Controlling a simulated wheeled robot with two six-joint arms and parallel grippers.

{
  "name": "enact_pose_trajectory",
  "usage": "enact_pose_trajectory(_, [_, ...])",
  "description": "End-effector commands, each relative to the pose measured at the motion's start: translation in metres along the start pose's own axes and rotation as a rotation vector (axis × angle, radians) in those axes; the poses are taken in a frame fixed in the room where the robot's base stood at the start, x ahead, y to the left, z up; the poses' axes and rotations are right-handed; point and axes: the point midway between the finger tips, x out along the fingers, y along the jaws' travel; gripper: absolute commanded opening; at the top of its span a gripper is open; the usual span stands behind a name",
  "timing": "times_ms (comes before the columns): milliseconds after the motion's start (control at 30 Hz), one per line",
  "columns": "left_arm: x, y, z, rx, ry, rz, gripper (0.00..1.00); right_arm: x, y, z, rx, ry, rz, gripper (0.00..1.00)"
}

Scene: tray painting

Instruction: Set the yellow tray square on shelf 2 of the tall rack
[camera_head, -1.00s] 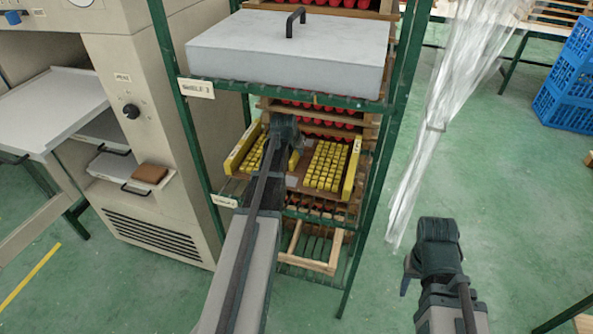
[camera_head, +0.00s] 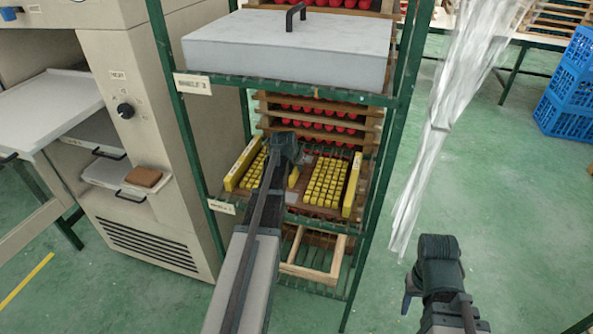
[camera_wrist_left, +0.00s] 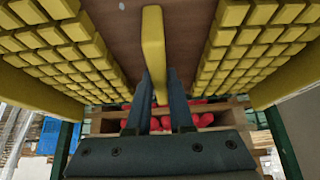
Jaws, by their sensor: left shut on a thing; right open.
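The yellow tray (camera_head: 352,186) has yellow side rails and a brown base with rows of yellow blocks. It is inside the tall rack (camera_head: 385,165), between the posts, near the level of the lower label (camera_head: 222,206), which seems to read shelf 2. I cannot tell whether it touches the shelf. My left gripper (camera_head: 284,150) reaches in from the front over the tray. In the left wrist view, its fingers (camera_wrist_left: 158,92) are shut on the tray's yellow middle bar (camera_wrist_left: 153,45). My right gripper (camera_head: 422,282) is open and empty, outside the rack at the right.
A grey lidded box (camera_head: 290,48) with a black handle covers shelf 3 above. Wooden trays with red pieces (camera_head: 320,128) are behind the yellow tray. A wooden frame (camera_head: 312,272) lies below. A beige machine (camera_head: 150,150) stands left; a clear plastic curtain (camera_head: 428,140) hangs right.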

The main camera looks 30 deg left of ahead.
Motion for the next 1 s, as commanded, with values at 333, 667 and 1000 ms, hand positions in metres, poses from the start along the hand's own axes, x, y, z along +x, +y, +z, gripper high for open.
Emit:
enact_pose_trajectory(333, [0.001,0.000,0.001,0.000,0.000,0.000,0.38,0.002,0.000,0.000,0.000,0.000,0.000,0.50])
enact_pose_trajectory(667, [0.001,0.000,0.001,0.000,0.000,0.000,0.50,0.002,0.000,0.000,0.000,0.000,0.000,0.50])
enact_pose_trajectory(1000, [-0.017,0.000,-0.002,0.000,0.000,0.000,0.50,-0.015,0.002,0.001,0.000,0.000,0.000,0.50])
